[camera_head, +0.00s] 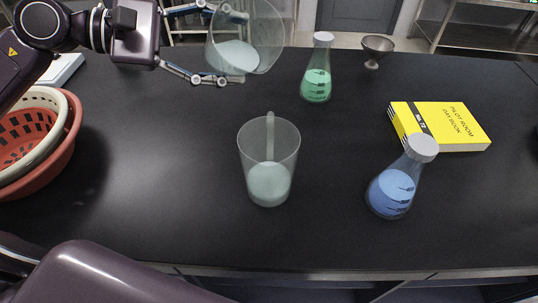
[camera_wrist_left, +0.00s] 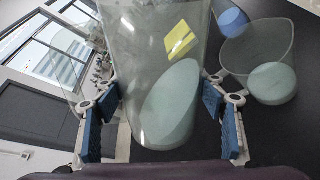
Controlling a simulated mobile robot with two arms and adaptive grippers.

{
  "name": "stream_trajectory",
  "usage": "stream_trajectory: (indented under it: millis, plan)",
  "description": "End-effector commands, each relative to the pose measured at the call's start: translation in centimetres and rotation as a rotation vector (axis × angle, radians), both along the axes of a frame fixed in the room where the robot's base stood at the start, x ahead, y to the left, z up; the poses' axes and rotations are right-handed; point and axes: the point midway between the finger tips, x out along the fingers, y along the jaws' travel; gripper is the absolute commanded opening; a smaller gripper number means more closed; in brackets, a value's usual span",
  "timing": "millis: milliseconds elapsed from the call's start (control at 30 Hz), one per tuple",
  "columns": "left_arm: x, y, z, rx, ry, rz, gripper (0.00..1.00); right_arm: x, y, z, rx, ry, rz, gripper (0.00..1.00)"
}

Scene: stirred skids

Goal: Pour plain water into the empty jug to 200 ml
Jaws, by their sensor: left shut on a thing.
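My left gripper (camera_head: 222,46) is shut around a clear jug (camera_head: 262,34) and holds it above the back of the table. This jug is tilted and holds pale, colourless-looking liquid; in the left wrist view the held jug (camera_wrist_left: 138,50) sits between the blue finger pads. A second clear jug (camera_head: 284,141) stands upright on the table, nearer and slightly right, with its handle at the far side. Pale liquid shows in its lower part; I cannot read a level mark. It also shows in the left wrist view (camera_wrist_left: 285,48), apart from the held jug. No stream is visible. My right gripper is not in view.
A green flask (camera_head: 317,84), a blue flask (camera_head: 391,190), a yellow book (camera_head: 453,120) and a metal goblet (camera_head: 377,45) stand right of the jugs. Nested baskets (camera_head: 68,135) sit at the left edge. The black table (camera_head: 165,185) is clear left of the standing jug.

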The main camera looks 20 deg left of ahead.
Motion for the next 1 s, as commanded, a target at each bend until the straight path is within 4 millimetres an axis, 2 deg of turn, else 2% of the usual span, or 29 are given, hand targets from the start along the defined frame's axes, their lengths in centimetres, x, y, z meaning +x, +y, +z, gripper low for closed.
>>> stream_trajectory:
  millis: [200, 700, 1000]
  plan:
    - [0.1, 0.1, 0.3, -0.003, -0.001, 0.002, 0.22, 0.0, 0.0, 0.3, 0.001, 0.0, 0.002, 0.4]
    - [3.0, 3.1, 5.9, -0.182, 0.167, 0.002, 0.22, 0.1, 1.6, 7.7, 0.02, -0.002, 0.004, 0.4]
    - [4.0, 4.1, 6.6, -0.246, 0.232, 0.002, 0.22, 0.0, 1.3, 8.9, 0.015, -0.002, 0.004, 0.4]
